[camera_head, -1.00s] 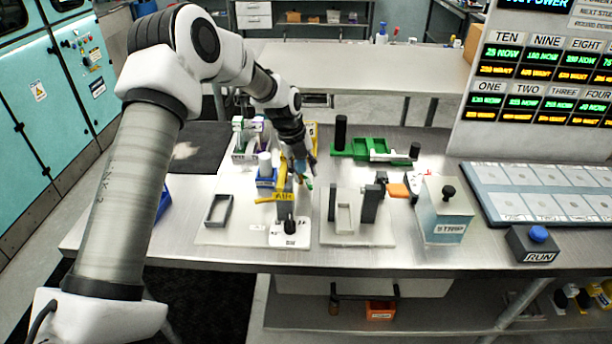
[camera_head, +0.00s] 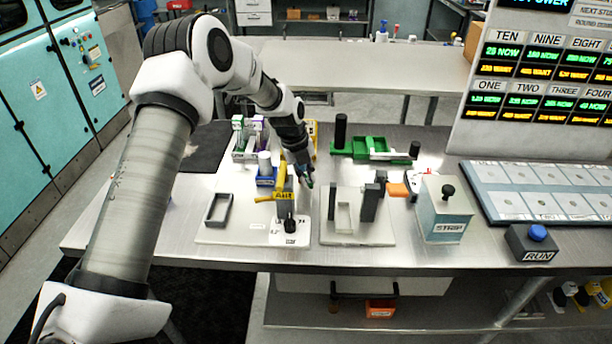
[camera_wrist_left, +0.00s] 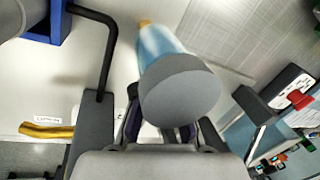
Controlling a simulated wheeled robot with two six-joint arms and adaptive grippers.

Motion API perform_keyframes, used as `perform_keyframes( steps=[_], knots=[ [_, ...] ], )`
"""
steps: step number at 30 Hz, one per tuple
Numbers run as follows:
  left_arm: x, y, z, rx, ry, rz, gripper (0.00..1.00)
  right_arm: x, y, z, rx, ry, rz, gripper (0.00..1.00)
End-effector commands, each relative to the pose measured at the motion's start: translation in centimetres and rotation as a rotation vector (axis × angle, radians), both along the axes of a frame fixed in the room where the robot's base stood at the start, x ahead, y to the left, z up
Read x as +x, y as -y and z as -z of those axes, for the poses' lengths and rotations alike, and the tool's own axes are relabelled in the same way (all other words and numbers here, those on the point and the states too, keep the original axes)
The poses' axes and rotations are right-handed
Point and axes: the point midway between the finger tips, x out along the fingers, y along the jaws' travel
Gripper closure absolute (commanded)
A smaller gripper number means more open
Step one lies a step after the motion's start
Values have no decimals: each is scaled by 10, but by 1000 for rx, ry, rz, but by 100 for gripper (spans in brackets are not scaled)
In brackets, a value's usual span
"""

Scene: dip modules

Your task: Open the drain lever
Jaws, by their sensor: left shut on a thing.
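My left gripper (camera_head: 305,180) points down over the bench, just right of the yellow AIR handle (camera_head: 284,195). In the left wrist view the gripper (camera_wrist_left: 160,130) is shut on a light-blue cylinder (camera_wrist_left: 155,42) with a wide grey round end (camera_wrist_left: 180,90) and an orange tip. In the head view the gripper mostly hides this piece. A black knob (camera_head: 290,226) stands upright on a small white labelled base in front of the yellow handle. I cannot read any label as drain, so I cannot tell which part is the drain lever. My right gripper is not in view.
Two dark grey posts (camera_head: 370,202) stand on a white plate right of the gripper. A green tray (camera_head: 371,145) lies behind, the STRIP box (camera_head: 444,212) and RUN button (camera_head: 537,236) to the right. A grey open frame (camera_head: 218,210) lies left. The bench's front left is clear.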

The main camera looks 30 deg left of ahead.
Motion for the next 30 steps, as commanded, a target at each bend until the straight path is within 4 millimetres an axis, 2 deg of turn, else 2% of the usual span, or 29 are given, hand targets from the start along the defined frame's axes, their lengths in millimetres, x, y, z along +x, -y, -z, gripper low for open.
perform_keyframes(
  steps=[11,30],
  knots=[
    [6,3,1,1,-2,-216,100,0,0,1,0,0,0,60],
    [26,3,1,1,-3,-796,100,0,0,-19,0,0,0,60]
  ],
)
